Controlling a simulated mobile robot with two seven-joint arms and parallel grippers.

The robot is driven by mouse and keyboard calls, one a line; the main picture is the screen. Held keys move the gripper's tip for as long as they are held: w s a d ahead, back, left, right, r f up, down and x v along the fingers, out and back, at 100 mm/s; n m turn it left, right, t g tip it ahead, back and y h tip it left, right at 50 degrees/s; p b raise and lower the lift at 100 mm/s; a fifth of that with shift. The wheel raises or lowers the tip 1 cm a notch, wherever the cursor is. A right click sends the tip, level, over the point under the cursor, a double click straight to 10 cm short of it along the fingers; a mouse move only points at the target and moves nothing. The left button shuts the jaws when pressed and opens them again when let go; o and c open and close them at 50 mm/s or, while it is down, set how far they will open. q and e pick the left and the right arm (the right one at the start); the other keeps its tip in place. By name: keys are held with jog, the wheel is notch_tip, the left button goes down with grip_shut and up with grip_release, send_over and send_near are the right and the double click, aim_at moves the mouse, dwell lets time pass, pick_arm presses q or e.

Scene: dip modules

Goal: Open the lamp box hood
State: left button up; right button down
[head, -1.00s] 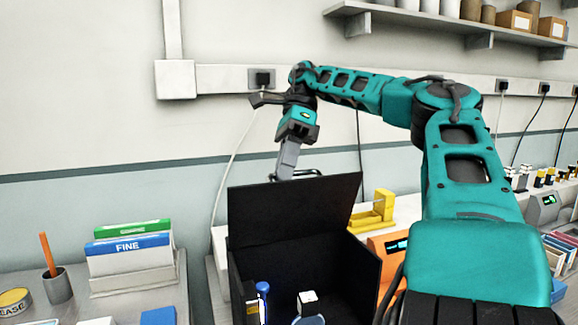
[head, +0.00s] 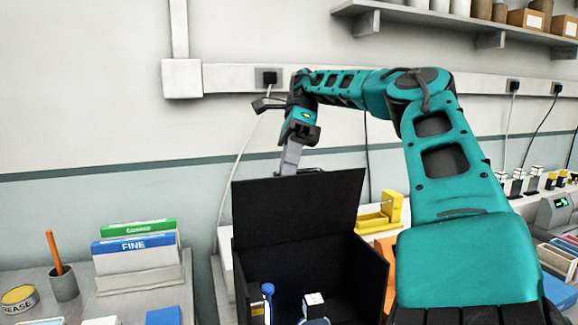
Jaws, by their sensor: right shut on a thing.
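The lamp box (head: 375,275) is an open-topped black box at the bottom centre. Its black hood (head: 298,207) stands up, nearly upright, along the back of the box, so the dark inside shows. My right gripper (head: 289,163) reaches down from above to the top edge of the hood, and its grey fingers are shut on it. The fingertips are partly hidden behind the hood. My left gripper is not in view.
A yellow stand (head: 385,212) is behind at the right. The wall is close behind.

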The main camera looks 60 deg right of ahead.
jog(key=c, duration=1.2)
grip_release()
jog(key=shift+d+f, duration=0.15)
jog(key=shift+f, duration=0.5)
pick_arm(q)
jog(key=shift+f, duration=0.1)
pick_arm(e)
jog(key=shift+o, duration=0.2)
jog(key=shift+r, duration=0.15)
